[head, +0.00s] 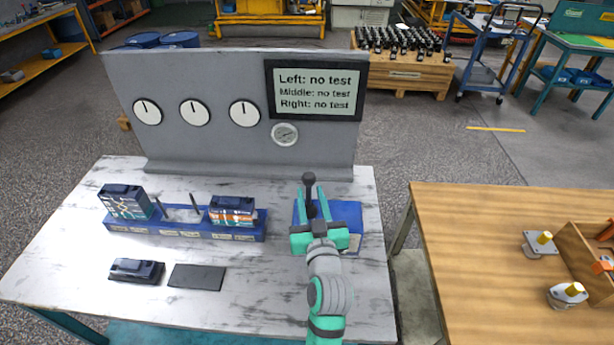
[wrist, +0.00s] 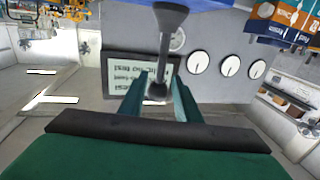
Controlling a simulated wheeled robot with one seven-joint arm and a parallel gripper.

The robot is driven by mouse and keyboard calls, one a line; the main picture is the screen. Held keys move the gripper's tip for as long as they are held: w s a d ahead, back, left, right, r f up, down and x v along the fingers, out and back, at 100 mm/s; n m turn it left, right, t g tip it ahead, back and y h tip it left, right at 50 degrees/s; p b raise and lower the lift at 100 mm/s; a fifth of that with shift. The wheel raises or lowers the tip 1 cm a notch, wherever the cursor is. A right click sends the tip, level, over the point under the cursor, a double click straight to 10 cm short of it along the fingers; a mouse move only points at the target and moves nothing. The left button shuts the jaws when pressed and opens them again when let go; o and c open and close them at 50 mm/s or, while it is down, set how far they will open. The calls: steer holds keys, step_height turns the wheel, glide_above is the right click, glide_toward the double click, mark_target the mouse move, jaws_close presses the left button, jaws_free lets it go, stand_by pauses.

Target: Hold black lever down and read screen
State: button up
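The black lever (head: 309,181) stands upright on a blue block (head: 348,214) at the right of the marble-topped table. My gripper (head: 312,192) is around the lever, one green finger on each side. In the wrist view the lever's shaft (wrist: 163,50) runs between the fingers (wrist: 158,98), with gaps visible on both sides, so the gripper is open. The screen (head: 315,90) on the grey panel reads "Left: no test", "Middle: no test", "Right: no test". It appears upside down in the wrist view (wrist: 118,72), partly hidden by the fingers.
A loose dark block (head: 136,270) and black plate (head: 197,276) lie in front.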

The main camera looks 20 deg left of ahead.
steer(key=x, duration=0.8)
